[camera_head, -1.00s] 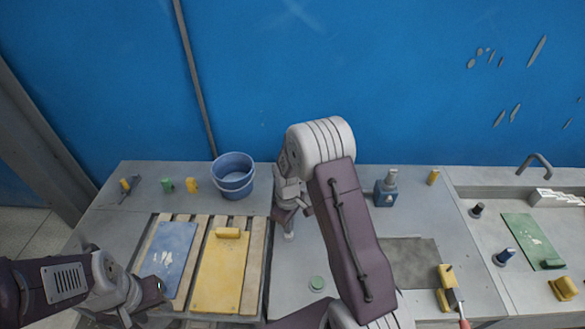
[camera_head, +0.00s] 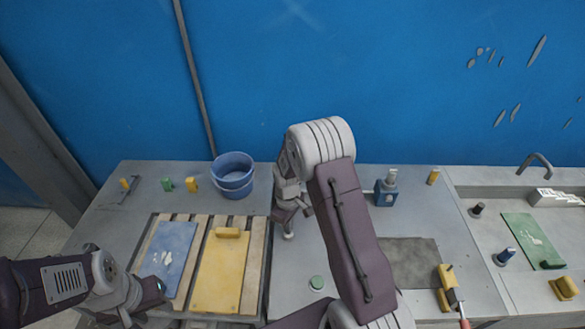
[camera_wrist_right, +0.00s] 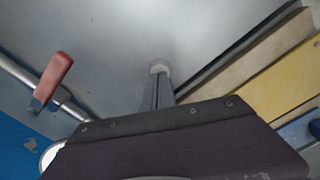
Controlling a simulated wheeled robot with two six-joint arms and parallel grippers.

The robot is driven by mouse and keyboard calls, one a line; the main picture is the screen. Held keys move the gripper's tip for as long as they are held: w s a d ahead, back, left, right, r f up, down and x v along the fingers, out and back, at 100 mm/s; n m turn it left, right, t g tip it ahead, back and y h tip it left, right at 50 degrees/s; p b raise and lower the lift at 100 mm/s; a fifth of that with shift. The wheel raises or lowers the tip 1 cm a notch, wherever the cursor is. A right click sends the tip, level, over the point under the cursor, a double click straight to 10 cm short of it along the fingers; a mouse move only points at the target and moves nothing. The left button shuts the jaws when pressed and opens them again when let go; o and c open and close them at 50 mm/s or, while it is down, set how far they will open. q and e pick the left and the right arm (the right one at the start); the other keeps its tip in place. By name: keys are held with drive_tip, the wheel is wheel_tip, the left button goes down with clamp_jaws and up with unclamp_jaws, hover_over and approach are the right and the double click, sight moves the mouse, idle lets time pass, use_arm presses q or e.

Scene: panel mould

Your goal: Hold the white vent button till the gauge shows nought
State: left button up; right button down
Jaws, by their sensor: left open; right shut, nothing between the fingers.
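My right gripper (camera_head: 288,231) is shut and empty, pointing down at the table between the slatted rack and my forearm. In the right wrist view the shut fingers (camera_wrist_right: 157,80) end at a small pale round piece (camera_wrist_right: 160,66), which looks like the white vent button. The fingers cover part of it, and I cannot tell whether it is pressed in. A white round face (camera_wrist_right: 48,154), perhaps the gauge, shows partly behind the gripper body; its reading is hidden. My left gripper (camera_head: 143,312) is open and low at the left front, near the blue panel.
A red lever (camera_wrist_right: 53,80) on a metal pipe (camera_wrist_right: 25,75) is beside the right gripper. The rack holds a blue panel (camera_head: 168,250) and a yellow panel (camera_head: 221,275). A green round piece (camera_head: 317,283) lies on the bare tabletop.

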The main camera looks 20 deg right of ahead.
drive_tip(key=shift+f+b, duration=0.55)
drive_tip(key=shift+f, duration=0.4)
idle(0.5)
wheel_tip(320, 180, up, 7)
drive_tip(key=p, duration=0.6)
drive_tip(key=shift+r, duration=0.2)
drive_tip(key=shift+f, duration=0.1)
